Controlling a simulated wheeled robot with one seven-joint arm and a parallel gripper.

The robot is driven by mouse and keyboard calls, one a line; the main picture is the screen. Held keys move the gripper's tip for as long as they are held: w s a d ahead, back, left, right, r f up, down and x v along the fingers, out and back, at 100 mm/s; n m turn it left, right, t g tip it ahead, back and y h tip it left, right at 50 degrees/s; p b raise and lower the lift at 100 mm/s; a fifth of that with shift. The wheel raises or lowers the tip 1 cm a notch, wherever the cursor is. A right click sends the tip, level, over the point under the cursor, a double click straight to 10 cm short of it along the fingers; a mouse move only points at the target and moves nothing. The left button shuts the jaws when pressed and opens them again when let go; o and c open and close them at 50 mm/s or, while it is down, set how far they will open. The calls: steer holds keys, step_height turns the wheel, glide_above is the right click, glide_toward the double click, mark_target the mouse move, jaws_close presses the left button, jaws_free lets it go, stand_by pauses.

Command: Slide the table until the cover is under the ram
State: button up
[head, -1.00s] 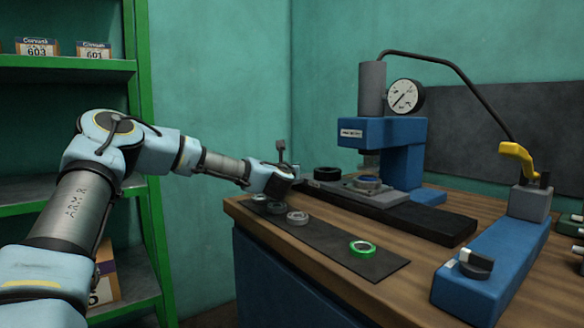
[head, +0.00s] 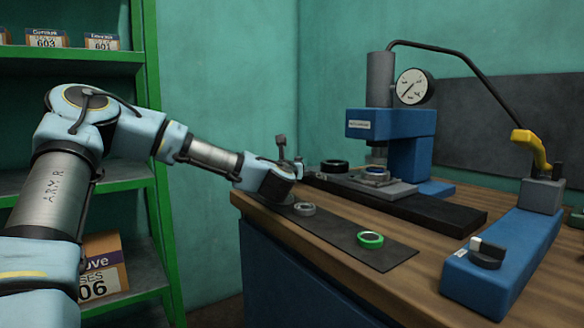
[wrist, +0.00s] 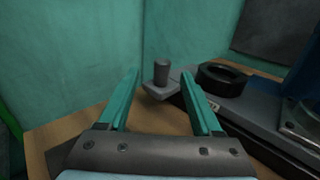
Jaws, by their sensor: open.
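The press's sliding table (head: 402,188) is a grey plate on a dark rail. A round metallic part (head: 375,175), which looks like the cover, lies on it close to the ram (head: 377,153); I cannot tell whether they line up. A black ring (head: 334,166) sits on the table's left part and shows in the wrist view (wrist: 222,80). A grey upright handle (wrist: 162,74) on a small block stands at the table's left end. My gripper (wrist: 160,76) is open, its teal fingers pointing toward the handle, which appears between the fingertips. Contact is not visible.
The blue press (head: 410,145) with a gauge stands behind the table. A dark mat (head: 385,255) in front bears a grey ring (head: 305,209) and a green ring (head: 370,239). A blue lever pump (head: 505,255) stands right. A green shelf (head: 150,150) is at left.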

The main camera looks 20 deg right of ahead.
steer(key=shift+v, duration=1.35)
